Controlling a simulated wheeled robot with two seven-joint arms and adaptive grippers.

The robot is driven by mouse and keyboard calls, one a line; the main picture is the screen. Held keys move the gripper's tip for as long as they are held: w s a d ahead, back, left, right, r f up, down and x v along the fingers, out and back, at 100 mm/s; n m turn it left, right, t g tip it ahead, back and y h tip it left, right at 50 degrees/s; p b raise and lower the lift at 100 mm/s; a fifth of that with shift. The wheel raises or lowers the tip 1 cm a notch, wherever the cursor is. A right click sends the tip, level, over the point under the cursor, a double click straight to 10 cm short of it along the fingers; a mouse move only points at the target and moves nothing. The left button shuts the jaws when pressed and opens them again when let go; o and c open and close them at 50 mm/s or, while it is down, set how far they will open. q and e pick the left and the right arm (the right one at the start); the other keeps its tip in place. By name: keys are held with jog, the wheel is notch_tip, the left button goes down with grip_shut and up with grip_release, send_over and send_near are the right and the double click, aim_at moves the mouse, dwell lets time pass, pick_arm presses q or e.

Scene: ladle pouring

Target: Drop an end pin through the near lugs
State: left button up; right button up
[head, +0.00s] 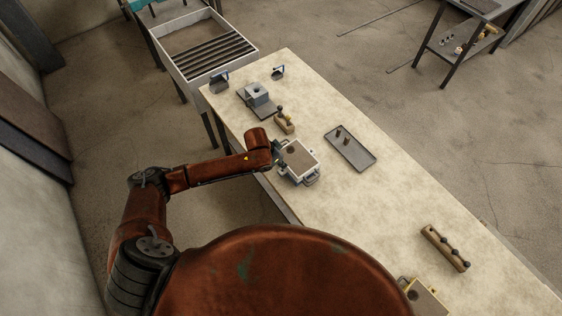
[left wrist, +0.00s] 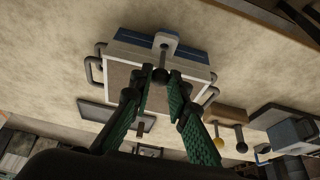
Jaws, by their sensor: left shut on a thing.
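The moulding box (head: 300,161), with a sandy top, pale frame and side handles, stands at the table's near edge. It also shows in the left wrist view (left wrist: 123,78). A grey lug (left wrist: 158,40) juts from its blue-edged side. My left gripper (left wrist: 160,77), with green fingers, is shut on a dark ball-headed pin (left wrist: 163,58). The pin's shank lines up with the lug in this view; I cannot tell whether its tip is in the hole. In the head view the left gripper (head: 277,153) is at the box's left side. My right gripper is not in view.
A wooden rack (head: 286,127) with dark and yellow knobbed pins stands beyond the box, near a grey block (head: 257,94). A tray (head: 364,161) with small dark pieces lies to the right. Another pin rack (head: 437,243) and second box (head: 427,302) are lower right. Mid-table is clear.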

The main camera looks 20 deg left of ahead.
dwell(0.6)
pick_arm(q)
jog(key=shift+f, duration=0.7)
jog(key=shift+f, duration=0.6)
jog(key=shift+f+b, duration=0.3)
jog(key=shift+f, duration=0.3)
jog(key=o, duration=0.7)
jog(key=shift+o, duration=0.9)
